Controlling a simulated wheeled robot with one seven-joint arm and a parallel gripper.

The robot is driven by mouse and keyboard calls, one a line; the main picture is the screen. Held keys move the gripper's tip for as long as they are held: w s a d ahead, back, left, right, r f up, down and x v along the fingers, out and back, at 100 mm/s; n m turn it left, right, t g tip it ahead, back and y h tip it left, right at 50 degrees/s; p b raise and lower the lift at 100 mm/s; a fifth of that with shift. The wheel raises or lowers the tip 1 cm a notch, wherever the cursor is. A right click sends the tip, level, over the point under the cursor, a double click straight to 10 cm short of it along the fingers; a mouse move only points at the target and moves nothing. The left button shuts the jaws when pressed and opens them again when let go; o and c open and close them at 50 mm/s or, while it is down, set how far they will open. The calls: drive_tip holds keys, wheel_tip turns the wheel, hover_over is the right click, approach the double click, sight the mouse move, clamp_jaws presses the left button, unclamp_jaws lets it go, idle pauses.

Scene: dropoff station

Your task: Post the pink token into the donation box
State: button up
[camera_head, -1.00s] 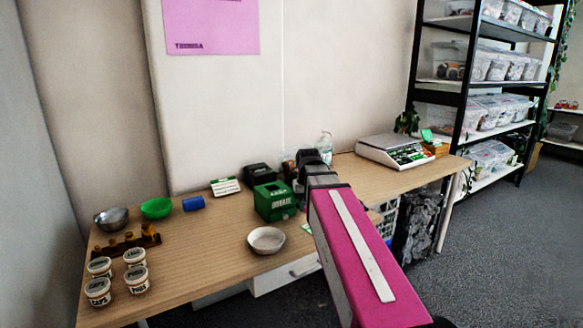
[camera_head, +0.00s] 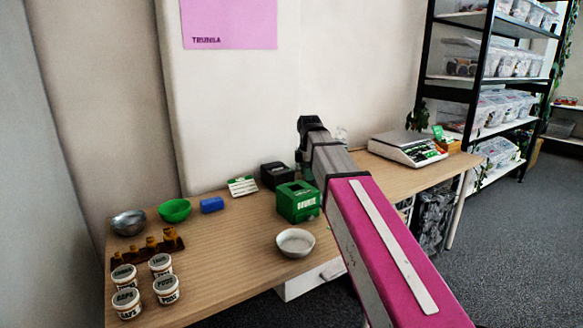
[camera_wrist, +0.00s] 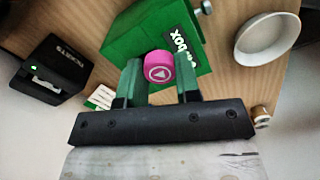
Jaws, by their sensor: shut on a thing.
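The pink token (camera_wrist: 160,67) is a round disc with a pale triangle mark on its face. My gripper (camera_wrist: 160,82) is shut on it, with one green finger on each side, in the wrist view. The donation box is green with white lettering and stands on the table in the head view (camera_head: 297,203). In the head view my arm reaches over the table to the right of the box, and the token is hidden.
A black box (camera_head: 276,176) stands behind the green box, with a white card (camera_head: 242,187) to its left. A white bowl (camera_head: 295,242) sits in front. Lidded tubs (camera_head: 126,302), bowls (camera_head: 174,210) and a blue block (camera_head: 212,205) are at left; a scale (camera_head: 408,148) is at right.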

drive_tip(key=w+a+r+n, duration=0.1)
drive_tip(key=a+r+n, duration=0.1)
drive_tip(key=a+n, duration=0.25)
drive_tip(key=shift+f, duration=2.45)
drive_tip(key=shift+f, duration=0.15)
drive_tip(key=o, duration=1)
drive_tip(key=shift+c, duration=0.2)
wheel_tip(320, 180, up, 6)
